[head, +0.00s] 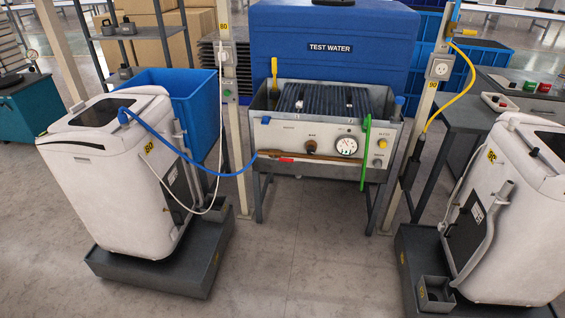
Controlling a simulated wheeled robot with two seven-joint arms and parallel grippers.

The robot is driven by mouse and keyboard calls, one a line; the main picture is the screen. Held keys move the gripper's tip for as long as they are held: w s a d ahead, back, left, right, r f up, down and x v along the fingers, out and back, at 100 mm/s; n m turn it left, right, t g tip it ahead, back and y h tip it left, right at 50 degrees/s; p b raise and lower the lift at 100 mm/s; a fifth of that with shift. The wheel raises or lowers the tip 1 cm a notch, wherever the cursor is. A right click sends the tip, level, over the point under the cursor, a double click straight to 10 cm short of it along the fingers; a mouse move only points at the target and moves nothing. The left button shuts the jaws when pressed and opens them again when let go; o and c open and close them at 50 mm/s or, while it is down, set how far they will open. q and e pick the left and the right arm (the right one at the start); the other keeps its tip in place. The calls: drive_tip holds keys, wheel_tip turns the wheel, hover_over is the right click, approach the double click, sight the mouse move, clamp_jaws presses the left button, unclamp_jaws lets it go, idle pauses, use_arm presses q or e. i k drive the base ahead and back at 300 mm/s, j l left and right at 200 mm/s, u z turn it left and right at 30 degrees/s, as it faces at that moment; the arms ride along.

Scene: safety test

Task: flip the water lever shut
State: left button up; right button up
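Neither of my grippers is in view. I cannot tell for certain which part is the water lever. A small yellow handle (467,32) shows at a fitting on the right post, where a yellow hose (468,80) hangs down; its open or shut position is too small to tell. A grey metal test bench (272,135) stands in the middle, with a round gauge (346,146), a yellow knob (383,143) and a brown bar (312,155) across its front. A blue hose (190,160) runs from the left white machine (110,185) to the bench's left side.
Another white machine (520,210) stands on a dark plinth at the right. A blue tank (330,60) labelled TEST WATER is behind the bench. Posts (236,110) flank the bench. A blue bin (175,90) stands back left. The floor in front (305,265) is clear.

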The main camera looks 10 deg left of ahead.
sight(281, 160)
drive_tip(key=i, duration=1.15)
drive_tip(key=i+l, duration=0.1)
drive_tip(key=i, duration=1.05)
drive_tip(key=j+u, duration=0.05)
